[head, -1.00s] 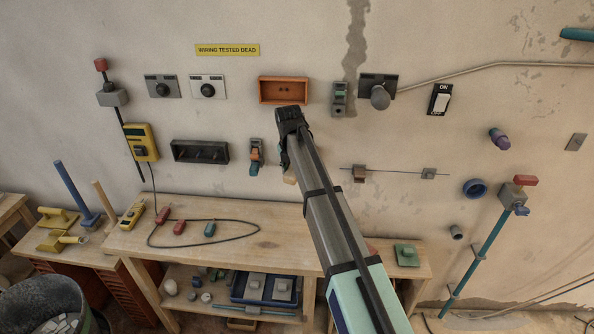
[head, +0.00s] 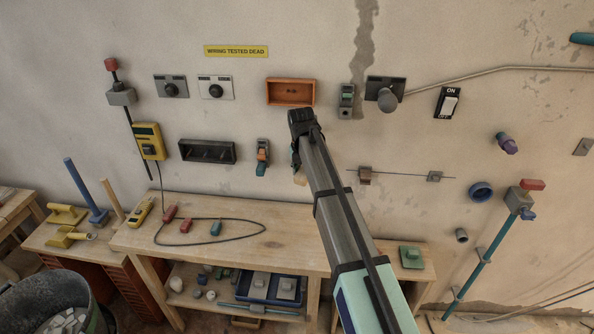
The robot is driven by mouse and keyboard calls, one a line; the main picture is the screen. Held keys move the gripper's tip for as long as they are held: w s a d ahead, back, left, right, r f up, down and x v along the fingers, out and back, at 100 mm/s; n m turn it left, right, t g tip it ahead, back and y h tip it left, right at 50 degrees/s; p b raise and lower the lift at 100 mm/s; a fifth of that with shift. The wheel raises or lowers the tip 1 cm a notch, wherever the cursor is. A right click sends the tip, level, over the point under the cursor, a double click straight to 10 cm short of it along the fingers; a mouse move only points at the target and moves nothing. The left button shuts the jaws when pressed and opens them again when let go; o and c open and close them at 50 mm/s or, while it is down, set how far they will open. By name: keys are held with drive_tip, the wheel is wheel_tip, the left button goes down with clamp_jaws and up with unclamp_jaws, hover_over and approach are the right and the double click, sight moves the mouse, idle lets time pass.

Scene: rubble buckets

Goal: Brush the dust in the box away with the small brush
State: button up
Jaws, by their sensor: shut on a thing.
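An orange open box (head: 290,82) is fixed to the wall, with small dark marks on its back panel; I cannot make out dust at this size. My gripper (head: 303,122) is just below the box's lower edge, seen from behind. It is shut on the small brush, which my gripper and arm mostly hide. A dark open box (head: 207,143) with several compartments hangs lower left on the wall.
A green-and-grey switch (head: 346,101) and a grey-knobbed plate (head: 385,96) are close right of the orange box. An orange-and-teal clip (head: 263,157) hangs lower left. A wooden workbench (head: 290,242) stands below. The wall directly above the box is clear.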

drive_tip(key=shift+d, duration=0.3)
drive_tip(key=shift+a, duration=2.3)
drive_tip(key=shift+w+d+p, duration=0.1)
drive_tip(key=shift+d+p, duration=0.55)
drive_tip(key=shift+d, duration=1.6)
drive_tip(key=a, duration=0.4)
drive_tip(key=shift+a, duration=0.25)
drive_tip(key=shift+p, duration=0.3)
drive_tip(key=s+p, duration=0.1)
drive_tip(key=s, duration=0.5)
drive_tip(key=shift+a, duration=0.1)
